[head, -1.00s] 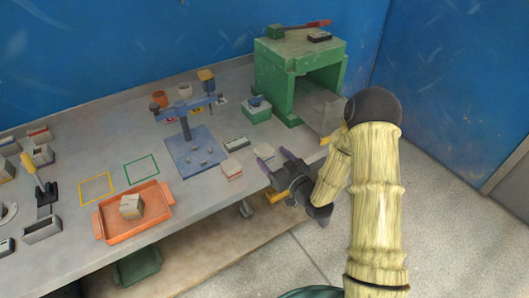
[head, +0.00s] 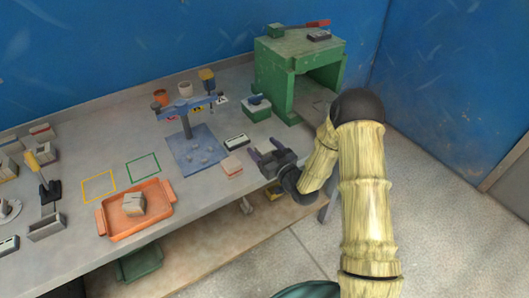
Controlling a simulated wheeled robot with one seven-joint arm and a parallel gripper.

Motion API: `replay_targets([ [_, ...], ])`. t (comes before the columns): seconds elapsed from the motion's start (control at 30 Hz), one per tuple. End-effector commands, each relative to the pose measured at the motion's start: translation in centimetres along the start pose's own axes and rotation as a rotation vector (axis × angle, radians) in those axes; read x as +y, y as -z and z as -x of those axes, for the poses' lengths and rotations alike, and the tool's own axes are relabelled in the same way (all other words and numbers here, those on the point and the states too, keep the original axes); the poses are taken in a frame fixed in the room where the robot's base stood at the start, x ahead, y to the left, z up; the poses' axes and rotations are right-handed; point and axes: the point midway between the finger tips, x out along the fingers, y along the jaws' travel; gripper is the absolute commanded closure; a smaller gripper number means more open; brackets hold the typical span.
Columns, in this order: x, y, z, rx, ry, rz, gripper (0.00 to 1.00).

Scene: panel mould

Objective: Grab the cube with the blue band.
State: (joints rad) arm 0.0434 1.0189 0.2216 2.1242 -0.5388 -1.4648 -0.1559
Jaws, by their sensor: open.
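No blue band can be made out on any cube at this size. A beige block (head: 132,203) sits in the orange tray (head: 164,217); its markings are too small to read. A pale pinkish block (head: 231,166) lies near the table's front edge, just left of my gripper. My gripper (head: 264,149) is open and appears empty, over the front edge of the table, with its dark fingers pointing up and left. It is to the right of the blue stand (head: 187,125) and in front of the green block with a dark knob (head: 257,108).
A large green open-fronted box (head: 292,85) stands at the back right. A black-and-white block (head: 236,142) lies beside the blue plate (head: 181,160). Yellow (head: 98,186) and green (head: 142,167) outlines mark bare table.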

Motion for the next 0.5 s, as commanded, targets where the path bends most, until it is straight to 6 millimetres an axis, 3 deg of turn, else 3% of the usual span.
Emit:
replay_targets([
  [0.27,-0.1,0.01,-0.02,0.0,0.002,0.0,0.29],
  [0.5,-0.18,0.01,-0.04,0.0,0.003,0.0,0.74],
])
